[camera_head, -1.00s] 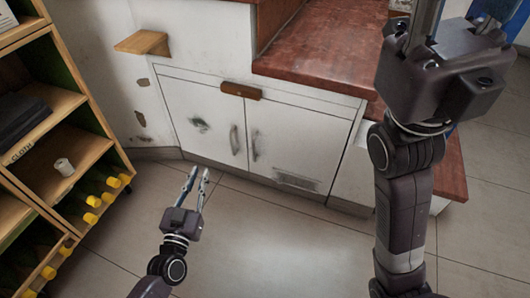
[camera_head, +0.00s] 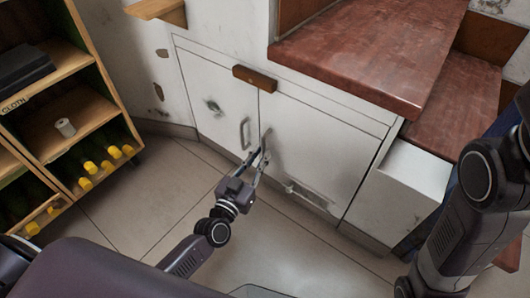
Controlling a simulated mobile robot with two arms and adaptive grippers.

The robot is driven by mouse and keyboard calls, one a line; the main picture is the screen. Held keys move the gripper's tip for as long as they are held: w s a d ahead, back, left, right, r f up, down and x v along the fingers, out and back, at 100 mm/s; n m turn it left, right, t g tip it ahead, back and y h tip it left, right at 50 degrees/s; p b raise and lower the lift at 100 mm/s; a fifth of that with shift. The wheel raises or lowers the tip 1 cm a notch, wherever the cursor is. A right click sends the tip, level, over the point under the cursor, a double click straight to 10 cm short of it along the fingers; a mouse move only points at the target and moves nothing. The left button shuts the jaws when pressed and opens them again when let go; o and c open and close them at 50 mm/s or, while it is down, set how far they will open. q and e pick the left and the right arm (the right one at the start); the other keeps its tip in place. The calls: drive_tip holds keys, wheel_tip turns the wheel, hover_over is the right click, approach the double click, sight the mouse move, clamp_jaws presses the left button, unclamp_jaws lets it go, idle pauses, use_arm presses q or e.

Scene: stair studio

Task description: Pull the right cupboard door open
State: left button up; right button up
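The right cupboard door (camera_head: 325,150) is shut, flush with the left door (camera_head: 217,105). It is white and worn, with a slim upright handle (camera_head: 266,137) near its left edge. My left gripper (camera_head: 262,154) is at this handle, its two fingers apart with a gap between them. The fingertips overlap the handle's lower part in the picture; I cannot tell whether they touch it. The left door has its own handle (camera_head: 245,133), just left of the fingertips. My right arm shows at the right edge; its gripper is out of view.
A brown wooden block (camera_head: 254,78) is fixed above the doors. A red-brown countertop (camera_head: 375,55) overhangs the cupboard on the right, beside a white drawer front (camera_head: 402,190). A wooden shelf (camera_head: 92,113) with yellow-capped bottles stands left. The tiled floor (camera_head: 165,190) before the doors is clear.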

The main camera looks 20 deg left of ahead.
use_arm(q)
drive_tip(key=shift+w+d+b, duration=0.2)
drive_tip(key=shift+w+b, duration=0.15)
drive_tip(key=shift+w, duration=0.9)
clamp_jaws()
drive_tip(key=shift+s, duration=0.1)
